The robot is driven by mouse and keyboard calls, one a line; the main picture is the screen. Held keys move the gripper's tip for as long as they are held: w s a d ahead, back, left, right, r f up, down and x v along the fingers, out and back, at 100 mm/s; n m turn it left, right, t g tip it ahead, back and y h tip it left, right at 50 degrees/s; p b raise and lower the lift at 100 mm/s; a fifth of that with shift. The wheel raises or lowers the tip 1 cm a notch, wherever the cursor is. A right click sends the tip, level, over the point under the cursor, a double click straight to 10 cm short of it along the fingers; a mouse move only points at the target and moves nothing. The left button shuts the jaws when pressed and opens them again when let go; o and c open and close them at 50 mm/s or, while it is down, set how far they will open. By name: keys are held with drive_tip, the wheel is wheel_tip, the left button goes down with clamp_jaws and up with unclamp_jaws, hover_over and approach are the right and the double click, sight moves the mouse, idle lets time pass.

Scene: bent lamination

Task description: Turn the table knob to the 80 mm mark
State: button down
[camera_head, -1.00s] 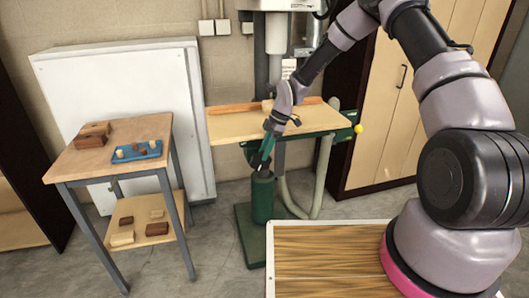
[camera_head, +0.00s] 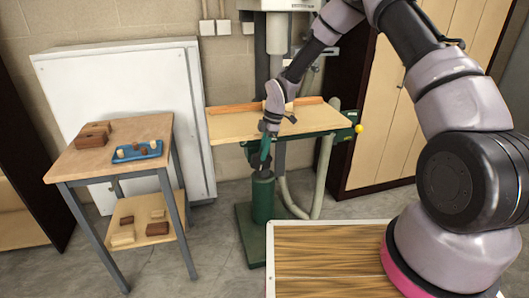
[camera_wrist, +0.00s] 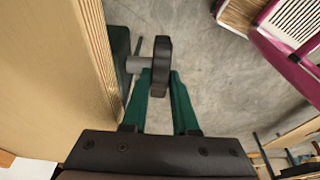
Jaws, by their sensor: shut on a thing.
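The table knob (camera_wrist: 161,66) is a dark flat grip on a short grey shaft beside the table edge in the wrist view. The green fingers of my gripper (camera_wrist: 160,80) stand on either side of it, shut on it. In the head view my gripper (camera_head: 265,155) points down at the front edge of the machine's wooden table (camera_head: 232,127), and the knob cannot be made out there. No millimetre scale or 80 mm mark is readable in either view.
A green post (camera_head: 263,200) stands below my gripper. A grey hose (camera_head: 322,175) hangs right of it, and a yellow ball (camera_head: 358,129) sticks out at the table's right. A side table (camera_head: 75,165) with a blue tray (camera_head: 137,152) stands left, with open floor between.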

sight(256, 154)
drive_tip(key=a+h, duration=0.1)
drive_tip(key=h, duration=0.1)
drive_tip(key=t+h, duration=0.1)
drive_tip(key=h, duration=0.1)
drive_tip(key=shift+s+a, duration=0.3)
drive_tip(key=shift+a, duration=0.1)
drive_tip(key=shift+s+a+f+t+h, duration=0.15)
drive_tip(key=shift+a+t+h, duration=0.1)
drive_tip(key=shift+h, duration=0.55)
drive_tip(key=shift+s+a+f+t+h, duration=0.15)
drive_tip(key=shift+a+t+h, duration=0.1)
drive_tip(key=shift+h, duration=0.55)
drive_tip(key=shift+w, duration=0.1)
drive_tip(key=c, duration=1)
unclamp_jaws()
drive_tip(key=shift+o, duration=0.2)
drive_tip(key=v, duration=1.1)
drive_tip(key=shift+a, duration=0.1)
